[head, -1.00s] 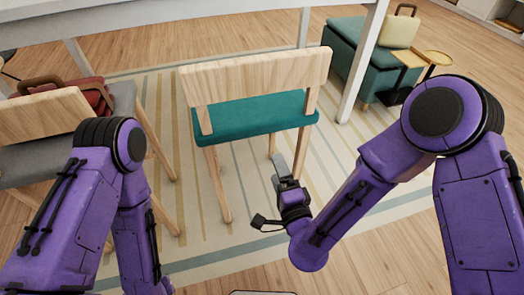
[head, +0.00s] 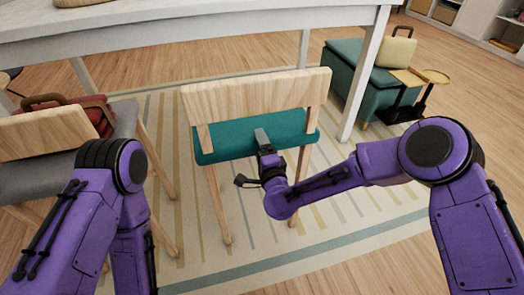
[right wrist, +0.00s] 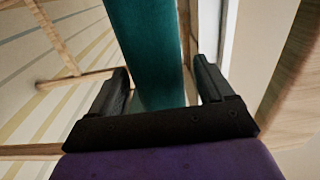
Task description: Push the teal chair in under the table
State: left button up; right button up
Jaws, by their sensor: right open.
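The teal chair has a pale wooden backrest (head: 255,95), a teal seat (head: 225,142) and wooden legs. My right gripper (head: 262,136) is at the near edge of the seat, below the backrest. In the right wrist view the open right gripper (right wrist: 163,88) has its fingers on either side of the teal seat (right wrist: 148,45), with gaps showing. I cannot tell whether it touches. My left arm is at the left, but its gripper is out of view.
A grey-seated wooden chair (head: 45,170) with a red bag (head: 92,112) stands to the left. A white table leg (head: 365,80), a teal ottoman (head: 345,85) and a small yellow side table (head: 405,78) are to the right. The rug (head: 330,235) in front is clear.

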grip_shut()
jog(key=shift+s+f, duration=0.1)
jog(key=shift+f, duration=0.1)
dwell(0.4)
